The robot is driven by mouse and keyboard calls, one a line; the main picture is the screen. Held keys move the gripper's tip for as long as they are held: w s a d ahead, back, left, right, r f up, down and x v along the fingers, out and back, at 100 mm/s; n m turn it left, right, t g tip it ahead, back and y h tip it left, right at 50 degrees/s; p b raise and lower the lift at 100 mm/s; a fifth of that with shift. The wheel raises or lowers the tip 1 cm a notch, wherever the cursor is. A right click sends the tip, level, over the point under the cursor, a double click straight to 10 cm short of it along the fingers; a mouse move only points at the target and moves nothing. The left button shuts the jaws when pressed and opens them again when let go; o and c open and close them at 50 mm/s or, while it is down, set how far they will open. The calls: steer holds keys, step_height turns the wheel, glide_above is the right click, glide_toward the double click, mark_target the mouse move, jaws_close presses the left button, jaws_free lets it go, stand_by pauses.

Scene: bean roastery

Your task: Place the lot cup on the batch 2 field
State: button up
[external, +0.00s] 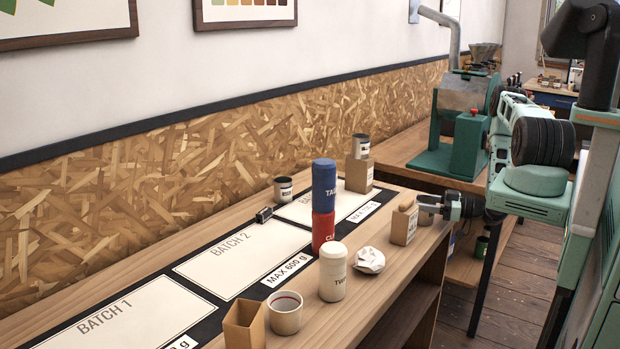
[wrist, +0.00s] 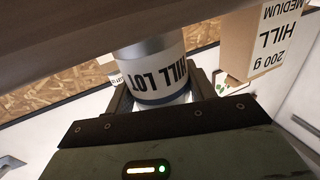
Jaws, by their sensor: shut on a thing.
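My gripper (external: 428,207) is at the right end of the bench, just right of a brown paper bag (external: 404,223). In the wrist view its fingers are shut around a silver lot cup (wrist: 158,80) with a white band reading HILL LOT, upside down in that picture. In the external view the bag and fingers mostly hide this cup. The batch 2 field (external: 228,257) is a white, black-bordered rectangle at the middle of the bench, with its printed area bare. Similar labelled cups stand at the back (external: 283,190) and on a cardboard box (external: 361,148).
A blue canister (external: 324,186) is stacked on a red one (external: 323,232) between my gripper and batch 2. A white canister (external: 333,272), crumpled paper (external: 369,260), a white cup (external: 285,314) and an open carton (external: 244,323) line the front. A small black block (external: 264,215) lies behind batch 2.

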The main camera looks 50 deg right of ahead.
step_height(320, 180, up, 10)
steer(key=p, duration=0.3)
steer(key=w+a+m+h+b, duration=0.2)
steer(key=w+a+h, duration=0.1)
steer(key=w, duration=1.3)
steer(key=w+a+r+m+h, duration=0.1)
steer(key=w+a+r, duration=0.3)
steer(key=w+a, duration=0.4)
steer(key=shift+w+a+t+h, duration=0.15)
steer(key=shift+t+h, duration=0.25)
steer(key=shift+h, duration=0.4)
steer(key=shift+d+m, duration=0.25)
steer(key=shift+m, duration=0.05)
